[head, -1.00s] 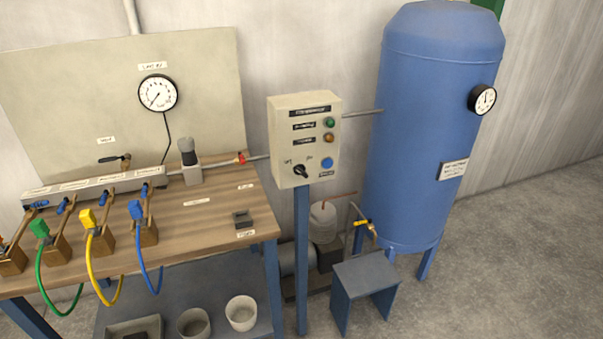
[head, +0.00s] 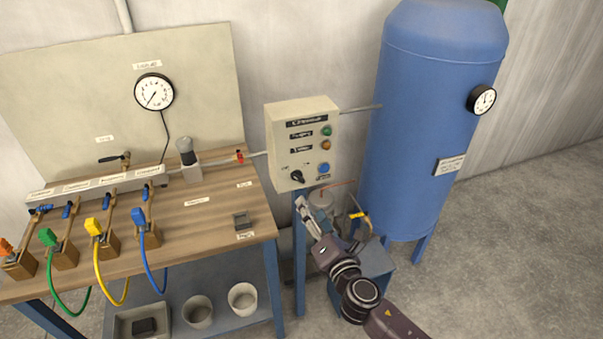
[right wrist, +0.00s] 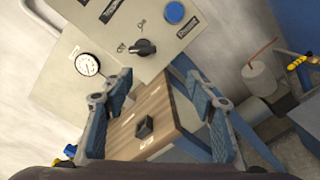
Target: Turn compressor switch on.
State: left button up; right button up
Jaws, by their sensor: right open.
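The compressor control box (head: 301,142) is a beige panel on a blue post. It carries a black rotary switch (head: 297,177) at its lower left, a blue button (head: 324,168) beside it, and green and amber lamps above. My right gripper (head: 306,211) is just below the box, apart from the switch. In the right wrist view the switch (right wrist: 145,47) sits above and between the open, empty fingers (right wrist: 160,95), its pointer lying roughly sideways. My left gripper is not in view.
A blue tank (head: 428,130) with a gauge stands right of the box. A wooden workbench (head: 205,225) with coloured hoses and a manifold is at left. A small blue-grey stand (head: 376,262) is behind my right arm. Grey floor is free at right.

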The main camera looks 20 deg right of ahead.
aim_at(299, 180)
jog(key=shift+n+t, duration=0.3)
jog(key=shift+n, duration=0.1)
jog(key=w+r, duration=0.1)
jog(key=w, duration=0.1)
jog(key=w+r, duration=0.1)
jog(key=w, duration=0.2)
jog(key=w+r+p, duration=0.1)
jog(key=w, duration=0.2)
jog(key=shift+a+r, duration=0.1)
jog(key=shift+a, duration=0.3)
jog(key=shift+c, duration=0.4)
jog(key=c, duration=1.1)
